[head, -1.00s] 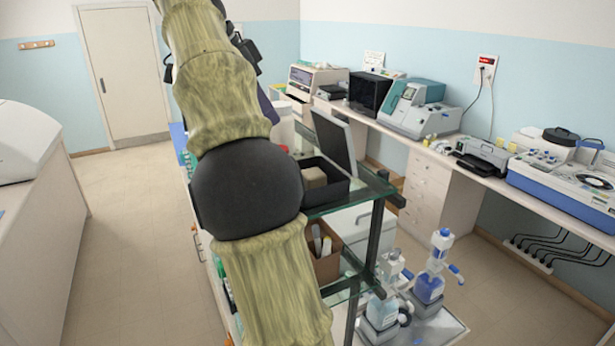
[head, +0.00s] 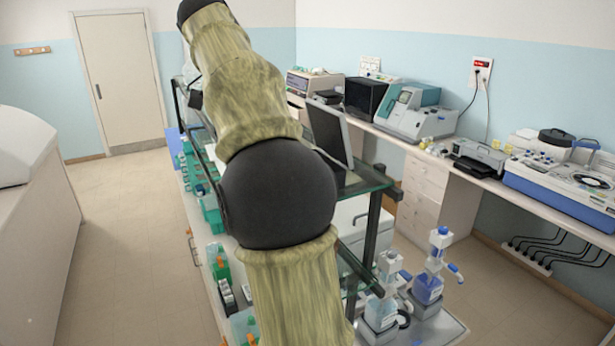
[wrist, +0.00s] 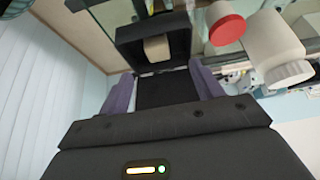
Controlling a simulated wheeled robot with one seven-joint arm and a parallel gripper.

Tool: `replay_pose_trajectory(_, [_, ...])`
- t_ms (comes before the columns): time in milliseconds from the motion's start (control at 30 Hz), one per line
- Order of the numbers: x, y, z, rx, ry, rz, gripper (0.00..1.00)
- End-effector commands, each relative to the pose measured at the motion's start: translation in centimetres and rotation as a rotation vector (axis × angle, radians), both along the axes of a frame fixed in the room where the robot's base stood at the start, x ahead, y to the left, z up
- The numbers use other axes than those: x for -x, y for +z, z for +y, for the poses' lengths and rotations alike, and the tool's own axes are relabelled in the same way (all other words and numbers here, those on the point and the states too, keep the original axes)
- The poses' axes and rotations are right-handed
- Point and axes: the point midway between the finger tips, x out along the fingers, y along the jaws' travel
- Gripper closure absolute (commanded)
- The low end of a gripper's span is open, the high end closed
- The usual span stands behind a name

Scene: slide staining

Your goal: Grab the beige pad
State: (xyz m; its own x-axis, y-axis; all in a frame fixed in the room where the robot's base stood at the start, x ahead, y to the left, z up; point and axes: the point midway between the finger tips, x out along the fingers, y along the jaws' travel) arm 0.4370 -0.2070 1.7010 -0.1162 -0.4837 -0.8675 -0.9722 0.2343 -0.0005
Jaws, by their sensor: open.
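In the wrist view the beige pad (wrist: 156,47) lies inside a black open box (wrist: 180,40), beyond my fingertips. My gripper (wrist: 161,76) is open, with its two purple fingers apart and no pad between them. The box and pad appear ahead of the gap between the fingers, and the fingers seem apart from the pad. In the head view my arm covers the pad, the box and my gripper.
A red-capped item (wrist: 226,28) and a white container (wrist: 275,45) are right of the box in the wrist view. A dark upright panel (head: 328,132) stands on the glass-shelved cart (head: 372,180). Green racks (head: 200,185) line the cart's left side. Floor is clear at left.

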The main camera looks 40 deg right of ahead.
Motion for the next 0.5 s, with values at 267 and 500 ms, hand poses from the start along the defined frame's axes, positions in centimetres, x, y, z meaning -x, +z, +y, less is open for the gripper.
replay_pose_trajectory(267, [0.4,-2.7,-1.6,-0.001,-0.001,0.003,0.35])
replay_pose_trajectory(500, [0.6,-4.1,-2.3,-0.001,0.001,0.0,0.35])
